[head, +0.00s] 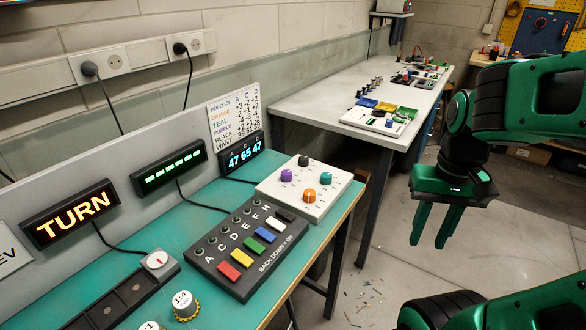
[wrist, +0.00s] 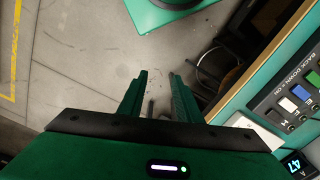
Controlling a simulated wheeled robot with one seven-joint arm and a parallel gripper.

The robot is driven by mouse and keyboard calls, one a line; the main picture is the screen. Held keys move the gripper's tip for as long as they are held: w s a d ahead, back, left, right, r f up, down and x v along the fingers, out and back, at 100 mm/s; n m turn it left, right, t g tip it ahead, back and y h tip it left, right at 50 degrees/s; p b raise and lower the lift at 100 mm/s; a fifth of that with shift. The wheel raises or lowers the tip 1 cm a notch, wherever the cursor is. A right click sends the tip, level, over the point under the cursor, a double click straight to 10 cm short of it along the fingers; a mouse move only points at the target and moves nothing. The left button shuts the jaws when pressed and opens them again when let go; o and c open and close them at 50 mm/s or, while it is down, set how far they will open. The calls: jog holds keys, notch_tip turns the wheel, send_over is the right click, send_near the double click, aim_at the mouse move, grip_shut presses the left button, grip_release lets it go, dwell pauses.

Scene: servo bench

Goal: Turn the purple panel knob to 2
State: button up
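The purple knob (head: 287,175) is on a white panel (head: 330,197) at the right end of the teal bench. An orange knob (head: 309,195), a teal knob (head: 326,179) and a black knob (head: 303,160) share that panel. The scale marks around the purple knob are too small to read. My gripper (head: 433,241) hangs over the floor to the right of the bench, apart from the panel, fingers pointing down. In the wrist view the fingers (wrist: 155,92) are apart with nothing between them.
A black switch box (head: 247,243) with coloured keys sits left of the panel. Behind stand a display reading 47 65 47 (head: 244,159), a chart (head: 235,115) and a TURN sign (head: 70,213). A second bench (head: 345,100) is farther back. Open floor lies right of the teal bench.

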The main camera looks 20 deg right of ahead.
jog(key=o, duration=0.3)
jog(key=shift+o, duration=0.3)
jog(key=w, duration=0.1)
jog(key=w+r+n, duration=0.1)
jog(key=w, duration=0.1)
jog(key=w+r+n, duration=0.1)
jog(key=shift+w+t, duration=0.15)
jog(key=shift+t, duration=0.15)
jog(key=n+t+y, duration=0.2)
jog(key=n+y, duration=0.2)
jog(key=n, duration=1.2)
send_near(287, 172)
jog(key=x, duration=0.8)
jog(key=shift+a+f, duration=0.1)
jog(key=shift+f, duration=0.1)
jog(key=shift+c, duration=0.3)
jog(key=c, duration=1)
